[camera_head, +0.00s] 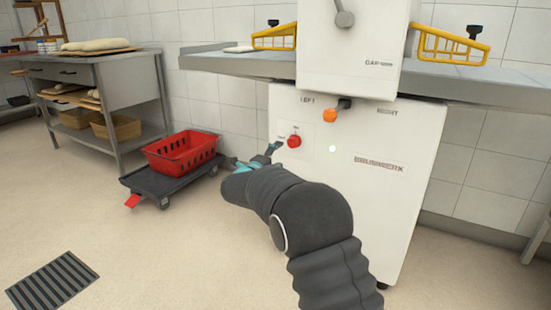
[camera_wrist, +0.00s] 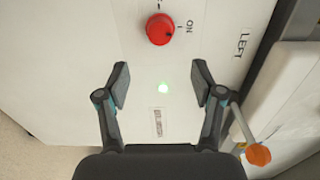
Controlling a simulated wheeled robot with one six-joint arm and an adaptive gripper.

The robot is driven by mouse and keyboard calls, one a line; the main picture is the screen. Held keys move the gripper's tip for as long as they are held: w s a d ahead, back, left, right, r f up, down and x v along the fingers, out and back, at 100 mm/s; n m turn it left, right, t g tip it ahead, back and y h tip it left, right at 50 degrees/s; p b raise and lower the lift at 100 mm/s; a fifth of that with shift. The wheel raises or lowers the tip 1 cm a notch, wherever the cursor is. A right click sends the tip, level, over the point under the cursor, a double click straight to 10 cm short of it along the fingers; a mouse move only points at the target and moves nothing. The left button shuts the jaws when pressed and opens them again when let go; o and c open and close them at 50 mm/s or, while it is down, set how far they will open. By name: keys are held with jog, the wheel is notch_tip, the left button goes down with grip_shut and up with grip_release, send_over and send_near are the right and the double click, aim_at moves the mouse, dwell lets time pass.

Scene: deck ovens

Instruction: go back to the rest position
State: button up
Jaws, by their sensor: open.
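My gripper (camera_head: 268,156) is in front of the white machine's front panel, close to a red rotary knob (camera_head: 294,141). In the wrist view my gripper (camera_wrist: 160,84) is open and empty, with its two fingers apart. The red knob (camera_wrist: 160,29) sits beyond the fingertips, apart from them, near an "ON" mark. A green light (camera_wrist: 163,87) glows on the panel between the fingers. An orange-ended lever (camera_head: 330,115) projects from the white machine (camera_head: 370,190) below the "LEFT" and "RIGHT" labels; its orange end (camera_wrist: 258,155) also shows beside the right finger.
A red crate (camera_head: 181,151) stands on a dark wheeled dolly (camera_head: 150,182) to the left. A steel table (camera_head: 150,90) with dough stands behind it. Yellow guards (camera_head: 448,48) flank the machine's upper part. A floor grate (camera_head: 52,280) lies at front left; the floor around it is clear.

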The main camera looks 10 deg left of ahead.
jog(key=shift+s+a, duration=0.15)
jog(key=shift+s, duration=0.35)
